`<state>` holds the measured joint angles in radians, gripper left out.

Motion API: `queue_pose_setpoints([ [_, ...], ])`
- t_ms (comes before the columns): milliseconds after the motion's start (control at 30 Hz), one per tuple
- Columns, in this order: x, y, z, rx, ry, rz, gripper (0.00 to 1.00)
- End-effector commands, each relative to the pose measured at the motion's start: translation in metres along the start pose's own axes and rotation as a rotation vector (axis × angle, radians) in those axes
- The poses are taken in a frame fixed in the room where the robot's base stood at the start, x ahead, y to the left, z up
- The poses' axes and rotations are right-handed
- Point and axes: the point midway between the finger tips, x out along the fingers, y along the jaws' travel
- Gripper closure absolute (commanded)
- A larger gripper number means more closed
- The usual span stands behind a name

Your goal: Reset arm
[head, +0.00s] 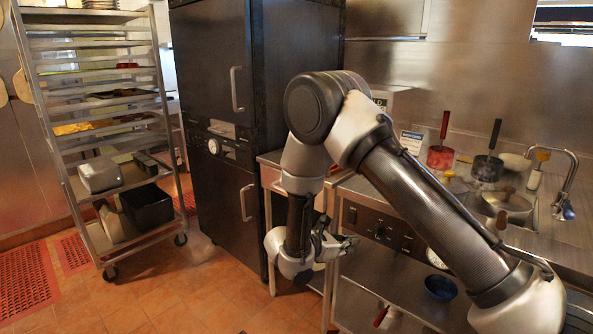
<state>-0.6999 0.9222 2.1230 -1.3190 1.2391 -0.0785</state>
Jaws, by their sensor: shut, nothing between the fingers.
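My gripper (346,245) is at the end, low beside the counter front and pointing right. It is shut and holds nothing.
A steel rack (38,97) with trays and bins stands at the left. A tall black oven (215,125) stands behind my arm. The steel counter (570,250) carries a red pot (440,157), a dark pot (487,168) and a pan (508,204).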

Motion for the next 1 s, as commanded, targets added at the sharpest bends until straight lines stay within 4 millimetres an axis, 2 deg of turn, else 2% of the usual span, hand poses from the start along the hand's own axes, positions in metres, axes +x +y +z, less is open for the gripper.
queue_pose_setpoints([
  [33,0.001,-0.018,0.016,0.063,0.033,-0.073,1.00],
  [100,0.003,-0.044,0.036,0.154,0.079,-0.179,1.00],
  [267,0.002,-0.100,0.081,0.380,0.191,-0.399,1.00],
  [500,-0.020,-0.190,0.147,0.831,0.418,-0.738,1.00],
  [800,-0.061,-0.270,0.206,1.395,0.723,-1.005,1.00],
  [1000,-0.080,-0.310,0.243,1.718,0.892,-1.027,1.00],
])
